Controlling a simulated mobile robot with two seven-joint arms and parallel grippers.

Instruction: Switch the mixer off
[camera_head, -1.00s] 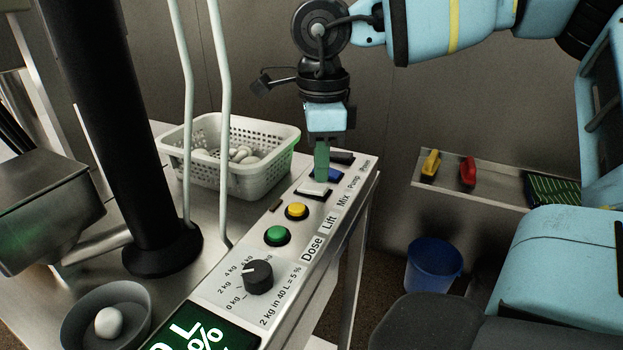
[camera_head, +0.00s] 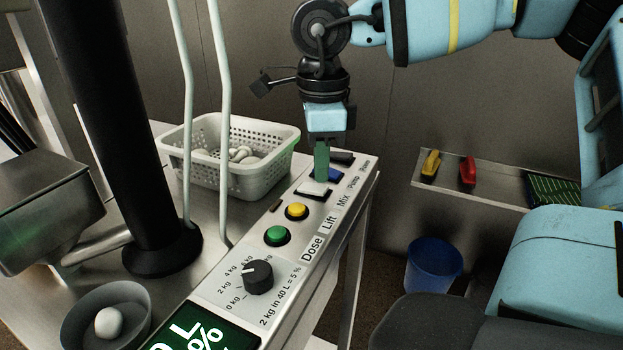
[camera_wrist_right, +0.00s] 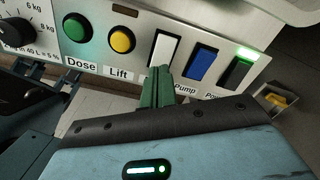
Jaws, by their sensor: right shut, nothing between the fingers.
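The control panel (camera_head: 224,284) runs along the table edge. Its white rocker switch (camera_head: 313,188), above the word Mix, also shows in the right wrist view (camera_wrist_right: 166,48). My right gripper (camera_head: 321,178) points down with its green fingers shut and empty. Its fingertips are at the white switch, at the lower end in the right wrist view (camera_wrist_right: 163,73); I cannot tell whether they touch it. The fingers hide part of the switch and its label. The mixer itself cannot be picked out with certainty. My left gripper is not in view.
Beside the white switch are a blue switch (camera_wrist_right: 203,64) and a dark switch (camera_wrist_right: 237,73) near a lit green lamp (camera_wrist_right: 246,52). Yellow (camera_head: 297,210) and green (camera_head: 277,235) buttons and a dial (camera_head: 258,277) lie nearer. A white perforated basket (camera_head: 250,181) stands left of the panel.

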